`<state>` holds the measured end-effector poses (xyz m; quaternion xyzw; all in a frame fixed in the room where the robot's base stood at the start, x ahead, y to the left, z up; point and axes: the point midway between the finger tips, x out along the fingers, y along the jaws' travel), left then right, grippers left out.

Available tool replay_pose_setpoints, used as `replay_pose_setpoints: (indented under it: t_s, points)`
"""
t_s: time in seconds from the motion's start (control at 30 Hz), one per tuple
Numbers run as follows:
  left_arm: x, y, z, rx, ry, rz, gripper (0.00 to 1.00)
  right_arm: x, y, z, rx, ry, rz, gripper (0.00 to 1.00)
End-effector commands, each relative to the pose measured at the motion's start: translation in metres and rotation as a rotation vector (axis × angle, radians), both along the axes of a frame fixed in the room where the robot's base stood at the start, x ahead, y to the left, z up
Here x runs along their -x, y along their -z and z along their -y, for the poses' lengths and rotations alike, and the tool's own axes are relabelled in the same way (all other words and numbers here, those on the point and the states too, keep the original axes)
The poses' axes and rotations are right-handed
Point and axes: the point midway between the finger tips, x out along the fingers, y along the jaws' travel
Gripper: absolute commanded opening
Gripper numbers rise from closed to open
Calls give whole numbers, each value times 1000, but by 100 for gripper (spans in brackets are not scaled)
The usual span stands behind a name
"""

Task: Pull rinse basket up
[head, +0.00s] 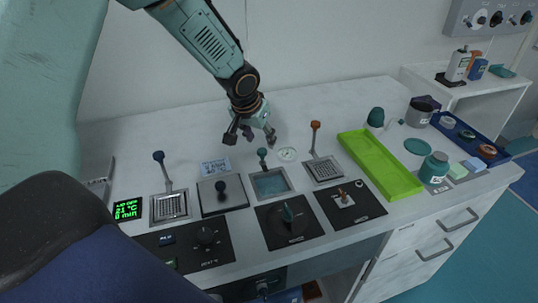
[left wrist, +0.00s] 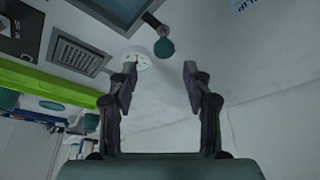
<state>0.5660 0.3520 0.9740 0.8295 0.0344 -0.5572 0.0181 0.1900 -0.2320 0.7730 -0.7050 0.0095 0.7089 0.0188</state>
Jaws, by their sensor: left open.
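My left gripper (head: 250,138) is open and empty, pointing down above the back of the worktop. A teal-knobbed handle (head: 262,153) rises at the back of a basin (head: 270,184) of bluish liquid, just below and in front of the gripper. In the left wrist view the teal knob (left wrist: 164,48) appears beyond the gap between the open fingertips (left wrist: 160,75), apart from them. Two wire baskets have similar handles: one with a dark blue knob (head: 158,156) at left, one with an orange knob (head: 315,125) at right. No readable label marks the rinse basket. My right gripper is out of view.
A black-knobbed lid (head: 221,195) lies left of the basin. A round white disc (head: 287,154) lies close behind at right, and a green tray (head: 380,165) is further right. Dark control panels (head: 290,222) line the front. The back wall is close behind the gripper.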

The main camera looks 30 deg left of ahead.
Motion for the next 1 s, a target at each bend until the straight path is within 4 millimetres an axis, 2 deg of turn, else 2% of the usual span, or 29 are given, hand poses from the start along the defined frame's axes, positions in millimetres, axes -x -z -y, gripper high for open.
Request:
replay_pose_setpoints:
  t_s: [0.23,0.4,0.6,1.0]
  points:
    - [-2,22,-2,2,-3,-5,50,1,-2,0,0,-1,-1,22]
    - [-11,48,-3,0,-2,-5,50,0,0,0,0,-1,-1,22]
    - [-21,67,-4,1,-2,-2,50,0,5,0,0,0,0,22]
    - [-28,72,-4,2,-1,-1,50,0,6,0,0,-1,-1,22]
